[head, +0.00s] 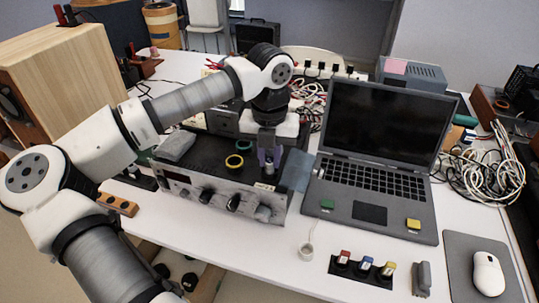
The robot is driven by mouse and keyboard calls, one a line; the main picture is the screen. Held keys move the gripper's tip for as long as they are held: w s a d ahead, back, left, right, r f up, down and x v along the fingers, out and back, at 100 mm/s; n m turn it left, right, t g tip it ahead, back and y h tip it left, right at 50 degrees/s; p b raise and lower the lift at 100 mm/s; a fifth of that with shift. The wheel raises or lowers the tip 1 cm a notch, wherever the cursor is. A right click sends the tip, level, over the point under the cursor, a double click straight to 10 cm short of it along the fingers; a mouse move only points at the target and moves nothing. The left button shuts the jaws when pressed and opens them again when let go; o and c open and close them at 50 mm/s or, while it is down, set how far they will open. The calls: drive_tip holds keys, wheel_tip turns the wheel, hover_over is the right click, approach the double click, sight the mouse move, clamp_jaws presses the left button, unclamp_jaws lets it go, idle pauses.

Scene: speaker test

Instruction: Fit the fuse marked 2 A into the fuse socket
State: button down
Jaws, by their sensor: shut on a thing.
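My gripper (268,160) points down over the right part of the top of a black-topped, grey-fronted instrument (215,198). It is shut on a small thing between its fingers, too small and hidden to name. No "2 A" marking is legible anywhere. A black holder (358,277) near the front edge of the table carries small pieces with a red top (343,257), a blue top (366,263) and a yellow top (388,269); I cannot tell whether they are fuses. I cannot make out the fuse socket for certain.
A mouse (488,273), cables (485,170) and a wooden speaker (70,75) flank the table.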

drive_tip(key=shift+f, duration=0.25)
drive_tip(key=c, duration=1.3)
unclamp_jaws()
drive_tip(key=shift+r, duration=0.1)
